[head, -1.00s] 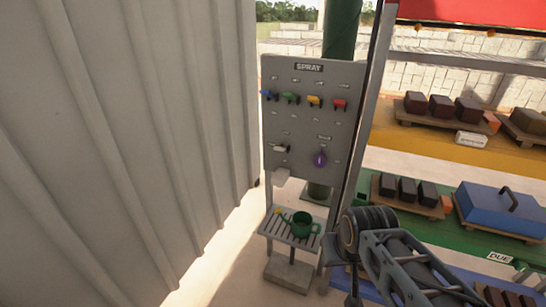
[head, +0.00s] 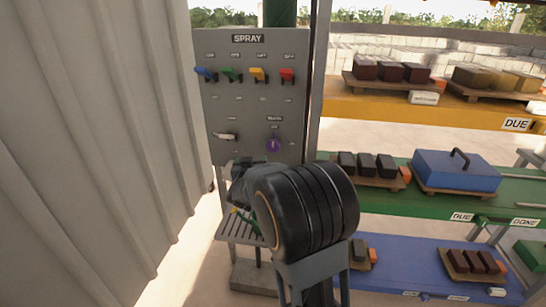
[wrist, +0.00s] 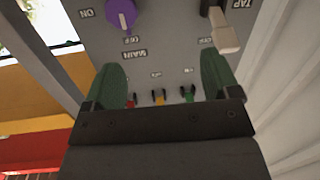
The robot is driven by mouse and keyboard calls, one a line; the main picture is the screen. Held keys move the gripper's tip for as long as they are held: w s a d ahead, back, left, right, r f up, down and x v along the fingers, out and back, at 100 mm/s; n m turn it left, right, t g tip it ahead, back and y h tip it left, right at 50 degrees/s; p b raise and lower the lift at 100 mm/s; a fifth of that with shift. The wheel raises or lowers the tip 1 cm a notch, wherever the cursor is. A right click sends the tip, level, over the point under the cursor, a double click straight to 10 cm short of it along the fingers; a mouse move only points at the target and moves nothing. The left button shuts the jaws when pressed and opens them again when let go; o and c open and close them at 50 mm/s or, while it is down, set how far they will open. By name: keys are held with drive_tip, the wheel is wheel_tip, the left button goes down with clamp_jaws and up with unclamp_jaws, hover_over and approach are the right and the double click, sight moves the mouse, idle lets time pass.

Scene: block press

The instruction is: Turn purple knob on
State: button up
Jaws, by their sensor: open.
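The purple knob (head: 273,145) sits low on the right of the grey SPRAY panel (head: 216,108), under a MAIN label. The wrist view shows the panel upside down, with the purple knob (wrist: 121,14) at the top, cut by the frame edge. Its pointed end is towards the OFF mark; an ON mark lies to its left there. My gripper (wrist: 163,82) is open and empty, its green fingers wide apart before the panel. The knob is beyond the left fingertip, apart from the fingers. In the head view my arm hides most of the gripper.
A pale-handled TAP lever (wrist: 224,34) is beside the knob. Blue (head: 206,74), green (head: 231,74), yellow (head: 258,74) and red (head: 287,75) levers line the panel above. A slatted shelf (head: 233,232) is below. A corrugated wall (head: 90,150) stands left; loaded racks stand right.

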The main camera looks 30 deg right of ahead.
sight(272, 147)
drive_tip(key=w+d+h, duration=0.1)
drive_tip(key=w+d, duration=0.2)
drive_tip(key=d, duration=0.1)
drive_tip(key=w+d+f+m+g+h, duration=0.1)
drive_tip(key=w+d, duration=0.1)
drive_tip(key=d, duration=0.3)
drive_tip(key=w+d+f+h, duration=0.1)
drive_tip(key=w+d, duration=0.2)
drive_tip(key=d, duration=0.2)
drive_tip(key=shift+w+d+m+h, duration=0.1)
drive_tip(key=shift+w+m+h, duration=0.2)
drive_tip(key=shift+m, duration=0.1)
drive_tip(key=shift+c, duration=0.4)
drive_tip(key=c, duration=0.8)
drive_tip(key=shift+c, duration=0.2)
